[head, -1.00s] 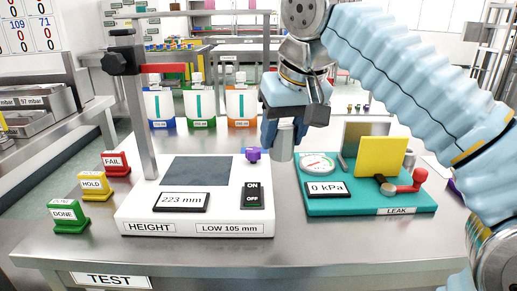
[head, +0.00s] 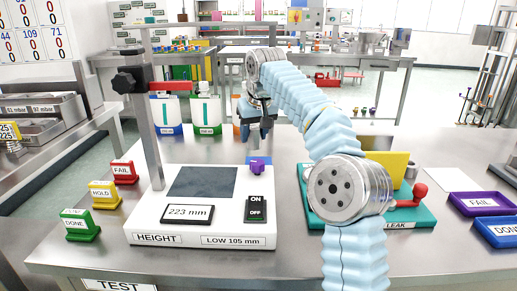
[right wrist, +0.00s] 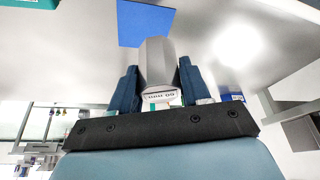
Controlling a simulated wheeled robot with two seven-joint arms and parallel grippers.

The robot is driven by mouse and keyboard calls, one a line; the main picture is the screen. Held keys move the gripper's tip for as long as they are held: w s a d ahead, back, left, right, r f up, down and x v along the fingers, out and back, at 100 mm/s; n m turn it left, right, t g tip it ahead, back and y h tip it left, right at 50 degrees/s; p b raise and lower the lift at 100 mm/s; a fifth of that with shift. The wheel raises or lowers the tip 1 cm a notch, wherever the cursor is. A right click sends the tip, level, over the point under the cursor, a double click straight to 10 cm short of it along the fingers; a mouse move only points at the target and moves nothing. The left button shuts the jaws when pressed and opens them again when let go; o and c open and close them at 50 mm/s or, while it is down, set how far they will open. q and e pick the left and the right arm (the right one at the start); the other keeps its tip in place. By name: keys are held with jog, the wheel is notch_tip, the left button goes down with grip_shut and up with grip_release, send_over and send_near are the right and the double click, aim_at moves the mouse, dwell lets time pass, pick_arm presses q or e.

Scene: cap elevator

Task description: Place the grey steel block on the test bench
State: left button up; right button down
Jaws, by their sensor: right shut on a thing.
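My right gripper (head: 255,132) points down over the back of the test bench (head: 300,255), beyond the white height gauge. In the right wrist view, the gripper (right wrist: 160,85) is shut on the grey steel block (right wrist: 156,58), with one finger on each side. The block's end carries a white label reading a number of mm. In the head view I cannot make out the block between the fingers. My left gripper is not in view.
The height gauge (head: 200,226) reads 223 mm and has a post at its left. The teal leak tester (head: 410,216) is partly hidden by my right arm. Red, yellow and green signs stand at left. Purple and blue trays (head: 482,204) lie at right. Tall containers (head: 205,115) stand behind.

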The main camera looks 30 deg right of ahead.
aim_at(259, 147)
jog(key=shift+w+d+f, duration=0.3)
jog(key=shift+d+f, duration=0.15)
jog(key=shift+f, duration=0.15)
jog(key=shift+w+d+f, duration=0.25)
jog(key=shift+d+f, duration=0.2)
jog(key=shift+f, duration=0.15)
jog(key=f, duration=0.3)
jog(key=shift+w+d+f, duration=0.1)
jog(key=shift+w+d, duration=0.05)
jog(key=shift+d, duration=0.15)
jog(key=shift+f, duration=0.3)
jog(key=shift+f, duration=0.1)
jog(key=c, duration=0.5)
grip_release()
jog(key=shift+f, duration=0.1)
jog(key=shift+r, duration=0.3)
jog(key=v, duration=1.1)
jog(key=shift+s+a+r, duration=0.15)
jog(key=shift+s+r, duration=0.1)
jog(key=shift+r, duration=0.05)
